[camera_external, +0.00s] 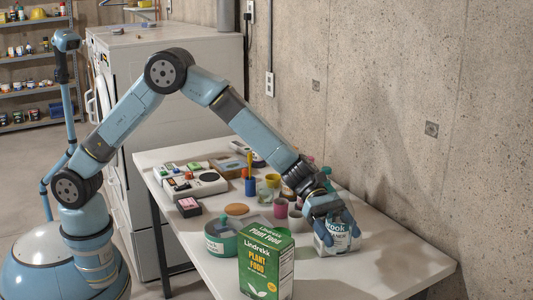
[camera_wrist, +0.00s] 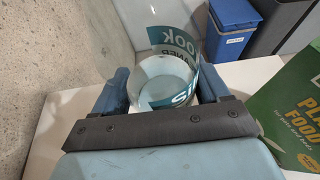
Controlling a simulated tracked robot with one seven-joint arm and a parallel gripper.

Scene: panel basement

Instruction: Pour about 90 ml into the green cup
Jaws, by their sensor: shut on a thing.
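My gripper (camera_external: 330,208) is at the right end of the white table, shut on a clear container with a white and teal label (camera_external: 338,240). The wrist view shows the container (camera_wrist: 168,78) between the two fingers, with pale liquid low inside it. I cannot tell whether its base touches the table. A round green-teal vessel with a pale label (camera_external: 220,238) stands left of my gripper, partly behind the green plant food box (camera_external: 266,262). I cannot tell whether this vessel is the green cup. No other clearly green cup shows.
Small cups, including a blue one (camera_external: 250,187) and a pink one (camera_external: 280,208), stand behind and left of my gripper. A concrete wall (camera_external: 400,120) runs close along the right. The table's front right corner (camera_external: 400,268) is clear.

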